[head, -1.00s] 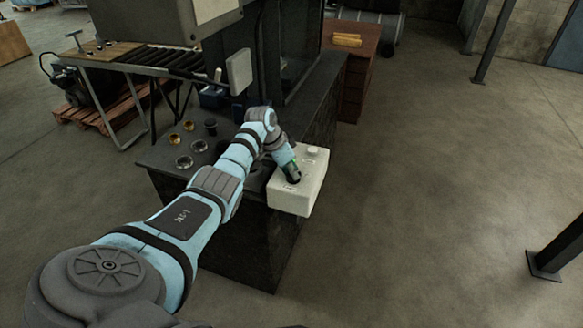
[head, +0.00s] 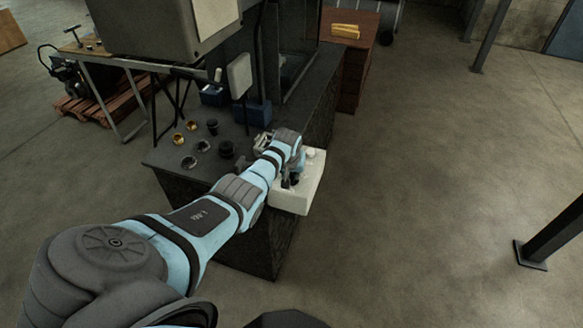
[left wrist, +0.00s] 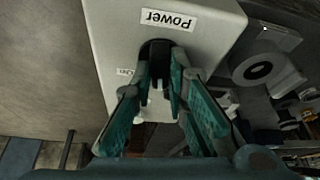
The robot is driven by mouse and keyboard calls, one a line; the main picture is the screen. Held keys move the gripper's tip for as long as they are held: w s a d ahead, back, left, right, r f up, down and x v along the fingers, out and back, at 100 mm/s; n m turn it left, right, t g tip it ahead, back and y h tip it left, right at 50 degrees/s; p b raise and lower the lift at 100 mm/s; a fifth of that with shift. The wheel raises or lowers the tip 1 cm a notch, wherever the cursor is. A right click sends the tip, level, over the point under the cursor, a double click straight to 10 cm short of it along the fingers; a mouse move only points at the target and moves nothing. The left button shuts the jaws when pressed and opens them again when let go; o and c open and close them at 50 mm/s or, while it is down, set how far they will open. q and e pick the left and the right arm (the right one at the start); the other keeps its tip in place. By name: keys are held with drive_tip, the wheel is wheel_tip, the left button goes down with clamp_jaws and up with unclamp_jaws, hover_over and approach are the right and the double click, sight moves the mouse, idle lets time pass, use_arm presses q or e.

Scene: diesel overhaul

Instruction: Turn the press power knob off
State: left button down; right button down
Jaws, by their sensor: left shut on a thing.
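The press control box (head: 306,195) is a white box at the front corner of the dark bench. In the left wrist view the box (left wrist: 110,30) carries a "Power" label (left wrist: 169,19) beside a black knob (left wrist: 156,48). A small label that seems to read "On" (left wrist: 125,72) is left of the knob; another label at the right is partly hidden. My left gripper (left wrist: 160,75) is shut on the black knob, one teal-padded finger on each side. In the head view the left gripper (head: 289,182) reaches down onto the box; the knob is mostly hidden. My right gripper is not in view.
Several dark and brass rings and cups (head: 190,162) lie on the bench (head: 160,152) left of the arm. The press (head: 168,25) stands behind, with a grey panel (head: 240,75) hanging from it. The floor right of the bench is open, apart from a dark post (head: 555,235).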

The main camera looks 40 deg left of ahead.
use_arm(q)
drive_tip(key=shift+w+d+f+n+y, duration=0.1)
drive_tip(key=shift+n+y, duration=0.2)
drive_tip(key=shift+n, duration=0.6)
drive_tip(key=shift+f+n+g+y+b, duration=0.1)
drive_tip(key=shift+n+g+y+b, duration=0.25)
drive_tip(key=shift+n+b, duration=0.45)
drive_tip(key=shift+n+g+y+b, duration=0.35)
drive_tip(key=shift+n+g+b, duration=0.2)
drive_tip(key=shift+n+b, duration=0.9)
drive_tip(key=shift+n, duration=0.35)
drive_tip(key=shift+p, duration=0.3)
drive_tip(key=c, duration=1.6)
unclamp_jaws()
drive_tip(key=shift+w, duration=0.1)
drive_tip(key=shift+r, duration=0.2)
